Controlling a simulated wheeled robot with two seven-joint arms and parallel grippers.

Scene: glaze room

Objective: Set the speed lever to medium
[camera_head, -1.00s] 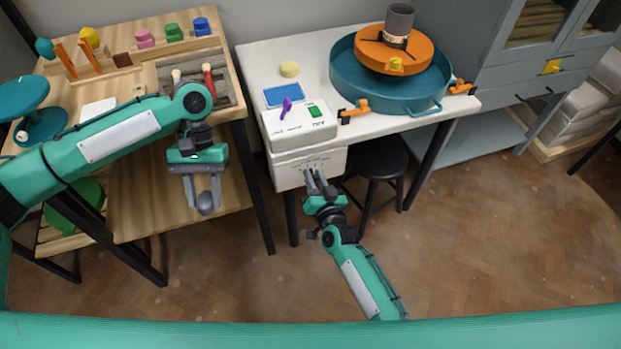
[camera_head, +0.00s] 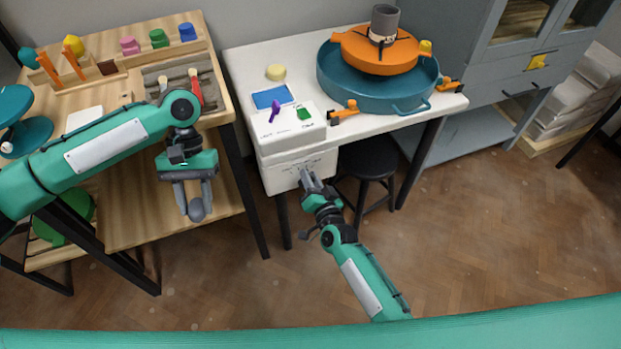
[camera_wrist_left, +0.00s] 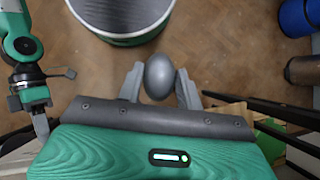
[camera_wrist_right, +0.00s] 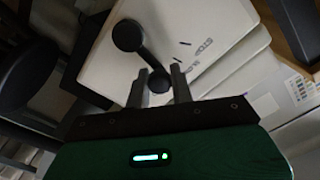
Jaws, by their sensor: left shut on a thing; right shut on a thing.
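The white control box (camera_head: 290,140) stands at the table's left front. Its lower front panel (camera_head: 297,172) has small markings. In the right wrist view a black lever (camera_wrist_right: 143,54) with a round hub and end knob lies across the white panel (camera_wrist_right: 205,30), beside the printed word STOP. My right gripper (camera_wrist_right: 163,84) is shut on the knob end; in the head view it (camera_head: 305,175) is at the panel and hides the lever. My left gripper (camera_head: 195,212) is shut on a grey egg-shaped object (camera_wrist_left: 159,76), held off the wooden bench's front.
A blue basin (camera_head: 345,92) with an orange wheel (camera_head: 375,55) and grey cylinder (camera_head: 384,20) stands on the white table. A purple handle (camera_head: 274,114) and green switch (camera_head: 304,114) are atop the box. A black stool (camera_head: 370,160) stands close right of my right gripper.

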